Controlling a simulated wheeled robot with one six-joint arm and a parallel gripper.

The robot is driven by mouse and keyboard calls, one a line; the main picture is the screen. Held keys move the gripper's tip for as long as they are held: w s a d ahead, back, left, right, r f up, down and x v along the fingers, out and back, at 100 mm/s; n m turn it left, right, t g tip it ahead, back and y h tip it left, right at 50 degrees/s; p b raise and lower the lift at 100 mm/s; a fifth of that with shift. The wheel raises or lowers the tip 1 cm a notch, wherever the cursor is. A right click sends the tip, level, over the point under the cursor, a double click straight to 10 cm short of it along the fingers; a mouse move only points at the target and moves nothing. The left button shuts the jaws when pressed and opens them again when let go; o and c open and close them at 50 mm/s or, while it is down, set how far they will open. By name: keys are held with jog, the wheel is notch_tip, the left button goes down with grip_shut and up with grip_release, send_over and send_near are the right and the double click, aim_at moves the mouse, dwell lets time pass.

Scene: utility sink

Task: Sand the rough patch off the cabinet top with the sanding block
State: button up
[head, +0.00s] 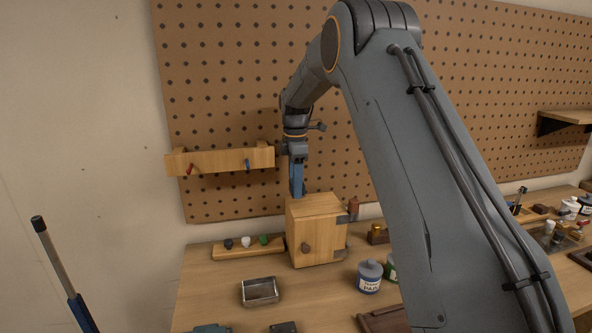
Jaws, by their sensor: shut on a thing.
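The small wooden cabinet (302,246) stands on the workbench, with a round dark knob on its front and dark metal hinges at its right edge. Its pale wooden top (318,206) faces up; I cannot make out the rough patch at this size. My gripper (297,191) points straight down with its blue fingers at the rear left part of the cabinet top. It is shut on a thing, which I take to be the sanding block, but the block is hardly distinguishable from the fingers. Whether it touches the top I cannot tell.
A wooden rail with red and blue pegs (220,161) is on the pegboard left of my gripper. A strip with several knobs (247,247), a metal tray (260,291) and a paint jar (369,276) surround the cabinet. A brown cylinder (353,207) shows by its right rear.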

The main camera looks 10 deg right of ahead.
jog(key=shift+r+p, duration=0.85)
jog(key=shift+r, duration=1.4)
